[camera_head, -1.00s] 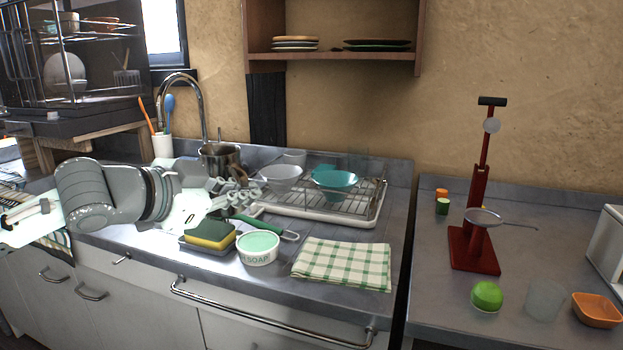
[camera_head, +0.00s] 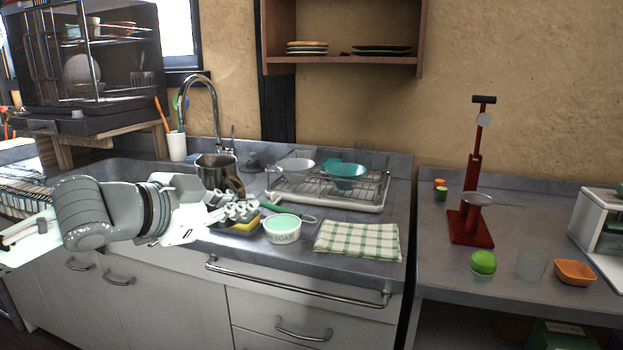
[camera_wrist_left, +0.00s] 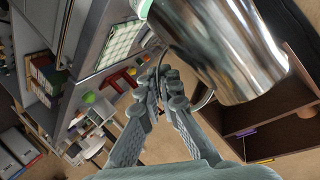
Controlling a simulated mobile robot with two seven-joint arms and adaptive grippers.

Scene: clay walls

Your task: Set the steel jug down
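The steel jug (camera_head: 212,172) is upright in the head view, in front of the tap, over the sink side of the counter. My left gripper (camera_head: 240,210) is just below and right of it and hides its lower part. In the left wrist view the jug's shiny body (camera_wrist_left: 228,50) fills the upper right, and the fingers (camera_wrist_left: 163,78) are closed together around its handle. I cannot tell the gap between the jug's base and the surface below. My right gripper is not in view.
A soap tub (camera_head: 282,230), a partly hidden sponge (camera_head: 243,226) and a checked cloth (camera_head: 357,240) lie along the counter front. A dish rack (camera_head: 370,204) with bowls stands behind. The right counter holds a red press (camera_head: 470,226), a green ball (camera_head: 483,263) and an orange bowl (camera_head: 575,272).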

